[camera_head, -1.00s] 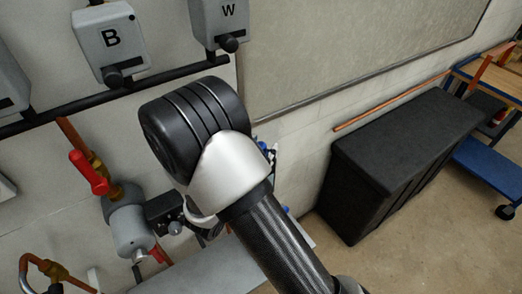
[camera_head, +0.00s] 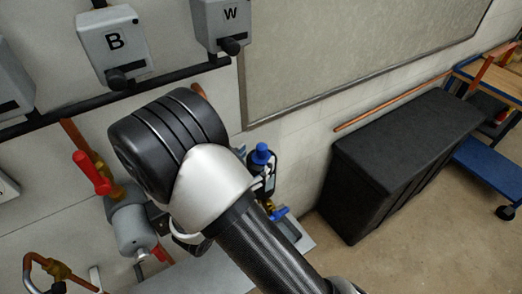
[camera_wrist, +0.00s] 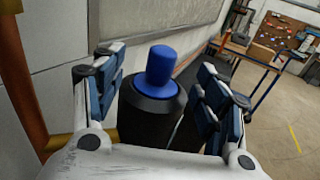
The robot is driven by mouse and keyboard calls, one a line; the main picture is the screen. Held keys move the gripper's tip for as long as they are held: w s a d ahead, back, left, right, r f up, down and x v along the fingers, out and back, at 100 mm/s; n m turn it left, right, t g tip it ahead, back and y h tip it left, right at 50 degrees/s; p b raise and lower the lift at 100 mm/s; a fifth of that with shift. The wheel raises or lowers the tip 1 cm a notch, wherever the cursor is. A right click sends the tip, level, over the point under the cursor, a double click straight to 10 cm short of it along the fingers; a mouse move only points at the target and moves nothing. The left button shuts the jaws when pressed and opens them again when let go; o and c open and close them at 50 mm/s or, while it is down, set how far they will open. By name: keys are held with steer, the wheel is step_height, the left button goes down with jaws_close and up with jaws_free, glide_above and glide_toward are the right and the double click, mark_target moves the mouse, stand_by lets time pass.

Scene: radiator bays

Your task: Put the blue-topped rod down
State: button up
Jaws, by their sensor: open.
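The blue-topped rod (camera_wrist: 161,68) stands upright in the wrist view, with a blue knob above a wide black collar and dark body. My gripper (camera_wrist: 160,88) is open, with one finger on each side of the rod; I cannot tell if either touches it. In the head view, a blue top (camera_head: 262,154) on a dark body shows just right of my arm, near the wall. My gripper is mostly hidden behind my arm there. The rod's lower end and what bears it are hidden.
A blue-handled valve (camera_head: 278,213) sits below the blue top. A red-handled valve (camera_head: 92,173) and copper pipes are at left. Grey boxes marked B (camera_head: 114,45) and W (camera_head: 225,22) hang above. A black chest (camera_head: 400,160) stands at right, with bare floor in front.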

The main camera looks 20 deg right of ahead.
steer(key=v, duration=0.8)
steer(key=s+d+r+m+g+y, duration=0.1)
steer(key=s+d+r+m+g, duration=0.3)
steer(key=s+d+m+g, duration=0.25)
steer(key=s+d+r+m+g, duration=0.4)
steer(key=s+d+m+g, duration=0.15)
steer(key=d+m, duration=0.25)
steer(key=s+r+m+g+y, duration=0.1)
steer(key=s+m+y, duration=0.5)
steer(key=s+a+r+m+t+y, duration=0.1)
steer(key=a+r+m+t+y, duration=0.4)
steer(key=m, duration=0.1)
steer(key=shift+a+r+y+p, duration=0.3)
steer(key=shift+a+y+p, duration=0.1)
steer(key=shift+m, duration=0.25)
steer(key=shift+f+b, duration=0.3)
